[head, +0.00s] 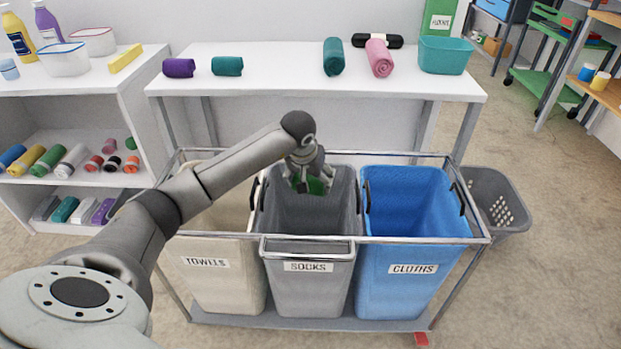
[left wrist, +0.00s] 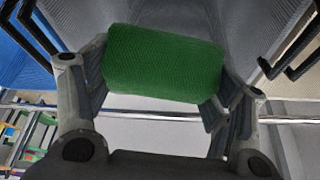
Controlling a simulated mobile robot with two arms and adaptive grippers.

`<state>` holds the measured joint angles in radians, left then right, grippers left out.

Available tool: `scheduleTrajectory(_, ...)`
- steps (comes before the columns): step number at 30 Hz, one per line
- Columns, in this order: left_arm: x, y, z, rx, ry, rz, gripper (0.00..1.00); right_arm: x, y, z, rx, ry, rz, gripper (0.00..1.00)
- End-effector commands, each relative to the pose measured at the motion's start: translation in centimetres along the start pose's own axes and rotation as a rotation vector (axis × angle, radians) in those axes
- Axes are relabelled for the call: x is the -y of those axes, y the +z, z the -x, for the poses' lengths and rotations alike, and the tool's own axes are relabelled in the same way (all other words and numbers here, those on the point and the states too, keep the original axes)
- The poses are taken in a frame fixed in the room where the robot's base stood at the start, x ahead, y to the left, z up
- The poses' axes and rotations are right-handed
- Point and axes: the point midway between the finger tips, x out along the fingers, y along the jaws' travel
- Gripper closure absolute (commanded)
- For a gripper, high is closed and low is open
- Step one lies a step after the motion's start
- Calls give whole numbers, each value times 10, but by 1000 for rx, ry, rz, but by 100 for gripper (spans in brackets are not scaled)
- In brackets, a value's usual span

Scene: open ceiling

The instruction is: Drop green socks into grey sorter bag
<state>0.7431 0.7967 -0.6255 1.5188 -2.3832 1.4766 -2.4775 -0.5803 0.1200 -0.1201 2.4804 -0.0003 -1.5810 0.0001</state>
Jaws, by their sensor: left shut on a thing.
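My left gripper (head: 308,182) is over the open mouth of the grey sorter bag (head: 309,280), the middle one, labelled SOCKS. It is shut on the green socks (left wrist: 163,62), a rolled green bundle that spans between its fingers in the left wrist view. In the head view the green socks (head: 314,186) show partly behind the fingers, at about the height of the bag's upper rim. The bottom of the bag is hidden. My right gripper is not in view.
A beige TOWELS bag (head: 215,280) and a blue CLOTHS bag (head: 411,285) flank the grey one in a metal-framed cart (head: 330,240). Behind is a white table (head: 280,75) with rolled cloths. A grey basket (head: 497,200) stands right of the cart.

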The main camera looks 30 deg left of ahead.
Motion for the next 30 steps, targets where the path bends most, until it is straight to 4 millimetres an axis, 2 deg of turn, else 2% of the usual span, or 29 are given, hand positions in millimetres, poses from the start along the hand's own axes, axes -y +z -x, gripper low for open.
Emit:
scheduleTrajectory(2, 0, 0, 0, 0, 0, 0, 46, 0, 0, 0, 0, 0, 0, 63)
scheduleTrajectory(3, 0, 0, 0, 0, 0, 0, 20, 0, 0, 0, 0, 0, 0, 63)
scheduleTrajectory(8, 0, 0, 0, 0, 0, 0, 0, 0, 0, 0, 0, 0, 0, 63)
scheduleTrajectory(20, 0, 0, 3, -1, 0, -1, 0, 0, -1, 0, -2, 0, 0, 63)
scheduleTrajectory(23, 0, -1, 13, -3, 0, -1, 0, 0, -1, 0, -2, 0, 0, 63)
scheduleTrajectory(30, 1, -2, 61, -6, -1, -2, 0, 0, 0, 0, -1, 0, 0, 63)
